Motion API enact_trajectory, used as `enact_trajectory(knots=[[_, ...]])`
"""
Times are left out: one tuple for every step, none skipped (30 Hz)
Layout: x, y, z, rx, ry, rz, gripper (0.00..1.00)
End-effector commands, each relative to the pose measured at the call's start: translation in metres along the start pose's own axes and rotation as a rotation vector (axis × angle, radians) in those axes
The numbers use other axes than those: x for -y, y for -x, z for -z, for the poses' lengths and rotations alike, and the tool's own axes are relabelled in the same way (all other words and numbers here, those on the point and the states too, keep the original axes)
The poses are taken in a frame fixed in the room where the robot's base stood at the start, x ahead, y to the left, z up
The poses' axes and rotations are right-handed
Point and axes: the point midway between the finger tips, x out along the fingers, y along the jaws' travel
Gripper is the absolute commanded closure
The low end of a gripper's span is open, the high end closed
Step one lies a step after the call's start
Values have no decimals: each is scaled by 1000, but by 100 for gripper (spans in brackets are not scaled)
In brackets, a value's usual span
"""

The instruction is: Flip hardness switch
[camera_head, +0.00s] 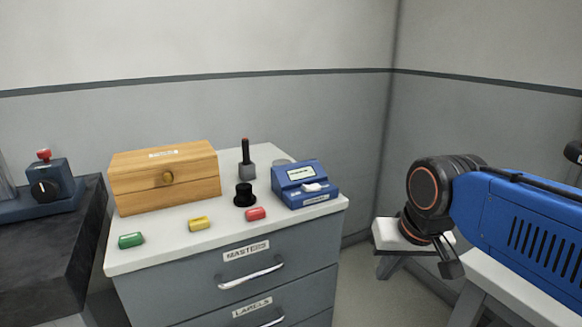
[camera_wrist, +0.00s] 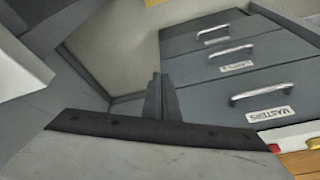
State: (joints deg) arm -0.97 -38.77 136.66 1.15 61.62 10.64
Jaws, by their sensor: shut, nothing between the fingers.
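A blue device (camera_head: 305,184) with a small screen and a white switch-like part (camera_head: 313,187) on its front stands at the right end of the drawer cabinet's top. Its label is too small to read, and I cannot tell the switch's position. My gripper (camera_head: 452,268) hangs to the right of the cabinet, well apart from the device, pointing down. In the wrist view my gripper (camera_wrist: 159,78) shows its fingers together with nothing between them. The blue device is not visible in the wrist view.
The drawer cabinet (camera_head: 222,262) also shows in the wrist view (camera_wrist: 215,68). On it stand a wooden box (camera_head: 190,183), a black stamp-like item (camera_head: 245,196), a dark-handled tool (camera_head: 247,160) and green, yellow and red blocks. White-topped stands (camera_head: 388,236) are near my arm.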

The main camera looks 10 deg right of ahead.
Motion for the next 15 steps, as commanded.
enact_trajectory(knots=[[7,12,19,19,-53,3,100],[11,19,28,31,-89,5,100],[16,28,40,48,-135,6,100],[20,35,50,60,-170,7,100],[24,41,59,72,-205,8,100],[29,50,71,88,-250,8,100],[33,55,80,101,-284,7,100],[37,61,89,113,-318,5,100],[42,69,101,129,-363,3,100],[46,74,110,142,-397,0,100],[50,80,118,155,-430,-2,100],[56,87,130,171,-475,-6,100],[60,92,139,183,-508,-10,100],[64,97,147,195,-540,-14,100],[70,103,159,211,-584,-20,100]])
